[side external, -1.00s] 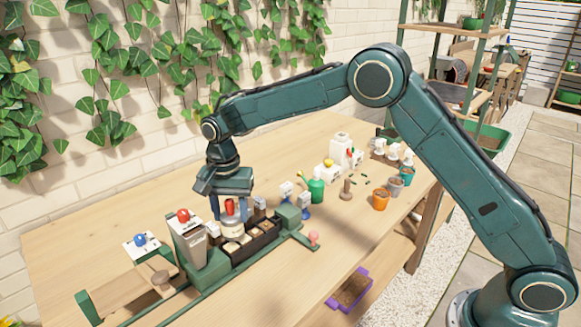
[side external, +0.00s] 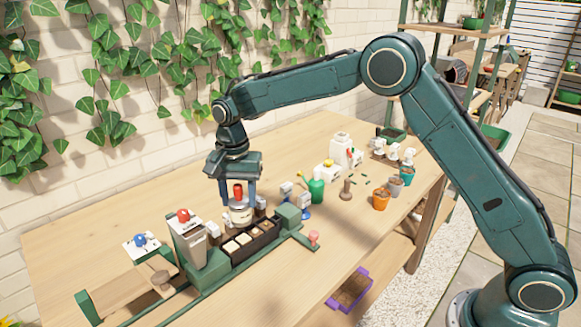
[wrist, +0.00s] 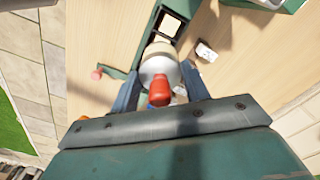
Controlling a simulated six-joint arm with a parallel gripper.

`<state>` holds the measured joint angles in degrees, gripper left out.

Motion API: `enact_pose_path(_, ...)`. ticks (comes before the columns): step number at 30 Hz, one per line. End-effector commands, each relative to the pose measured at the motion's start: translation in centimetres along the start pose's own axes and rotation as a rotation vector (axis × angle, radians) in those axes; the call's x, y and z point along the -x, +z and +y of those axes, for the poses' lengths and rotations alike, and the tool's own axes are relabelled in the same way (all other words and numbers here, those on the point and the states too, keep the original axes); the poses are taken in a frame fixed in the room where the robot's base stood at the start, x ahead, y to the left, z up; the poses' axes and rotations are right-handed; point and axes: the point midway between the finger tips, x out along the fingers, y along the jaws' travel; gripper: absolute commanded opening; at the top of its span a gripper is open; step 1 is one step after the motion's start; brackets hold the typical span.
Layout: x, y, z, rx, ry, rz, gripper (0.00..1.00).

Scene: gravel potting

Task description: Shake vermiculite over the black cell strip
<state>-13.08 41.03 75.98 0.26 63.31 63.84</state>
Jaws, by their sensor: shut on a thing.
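My gripper (side external: 238,202) is shut on a white round shaker (side external: 240,215) with a red handle on top. It holds the shaker upright, just above the back edge of the black cell strip (side external: 262,244). The strip lies in a green frame; several cells show pale, cream-coloured contents, and the shaker hides part of its far side. In the wrist view the shaker (wrist: 158,62) sits between my two fingers (wrist: 160,88), with part of the strip (wrist: 168,24) visible beyond it. I cannot make out falling grains.
A green watering can (side external: 316,188) and an orange pot (side external: 380,199) stand farther right.

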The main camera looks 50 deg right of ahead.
Motion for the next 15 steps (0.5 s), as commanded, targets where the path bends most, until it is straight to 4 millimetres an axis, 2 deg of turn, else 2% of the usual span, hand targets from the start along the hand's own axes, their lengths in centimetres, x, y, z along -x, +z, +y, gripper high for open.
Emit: enact_pose_path(15, -2.5, 0.0, 0.0, 0.0, 0.001, -0.001, 0.29)
